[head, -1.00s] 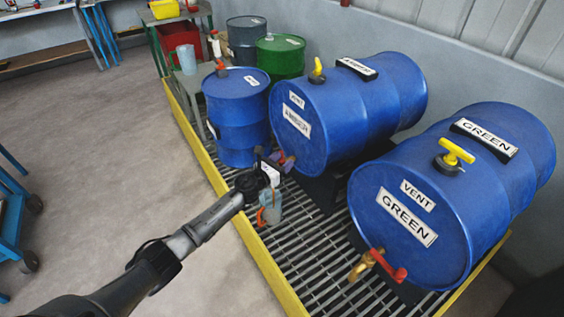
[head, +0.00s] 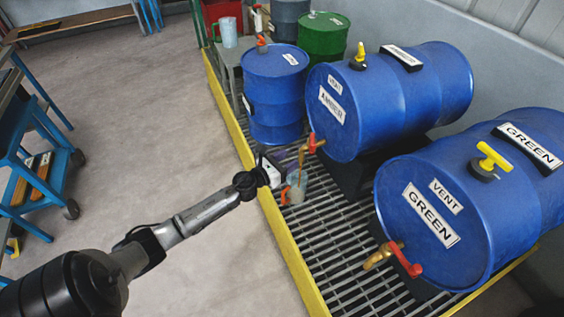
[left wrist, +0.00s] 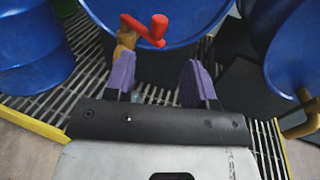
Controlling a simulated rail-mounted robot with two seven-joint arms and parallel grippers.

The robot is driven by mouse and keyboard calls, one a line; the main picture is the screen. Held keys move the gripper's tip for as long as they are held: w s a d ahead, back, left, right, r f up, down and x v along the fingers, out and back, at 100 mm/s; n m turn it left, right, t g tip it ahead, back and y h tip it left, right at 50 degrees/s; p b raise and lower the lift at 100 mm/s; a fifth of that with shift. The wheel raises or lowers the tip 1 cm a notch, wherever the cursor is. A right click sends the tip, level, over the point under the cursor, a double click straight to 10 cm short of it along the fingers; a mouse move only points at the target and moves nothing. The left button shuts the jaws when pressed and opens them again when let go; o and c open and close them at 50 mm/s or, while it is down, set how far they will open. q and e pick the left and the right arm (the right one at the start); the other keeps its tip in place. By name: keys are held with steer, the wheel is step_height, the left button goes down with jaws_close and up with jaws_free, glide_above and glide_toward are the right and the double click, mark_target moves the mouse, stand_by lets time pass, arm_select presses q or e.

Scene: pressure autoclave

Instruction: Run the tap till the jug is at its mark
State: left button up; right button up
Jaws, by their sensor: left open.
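The AMBER drum (head: 345,115) lies on its side, with a brass tap (head: 302,155) and red lever (head: 316,143) low on its front. The tap (left wrist: 125,42) and lever (left wrist: 150,32) also show in the left wrist view, just beyond my fingers. A clear jug (head: 297,188) with an orange handle is below the tap, partly hidden by my gripper. Its mark and level are too small to read, and I cannot tell whether liquid is running. My left gripper (head: 284,163) is open, its purple fingers (left wrist: 158,80) apart and holding nothing. My right gripper is out of view.
The GREEN drum (head: 455,215), with its own red-levered tap (head: 385,255), lies nearer at the right. An upright blue drum (head: 273,100) stands behind to the left. A yellow-edged grating (head: 345,255) lies beneath. A blue cart (head: 40,160) is at the left; the floor between is clear.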

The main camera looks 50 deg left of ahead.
arm_select(q)
steer(key=shift+s, duration=1)
stand_by(7.0)
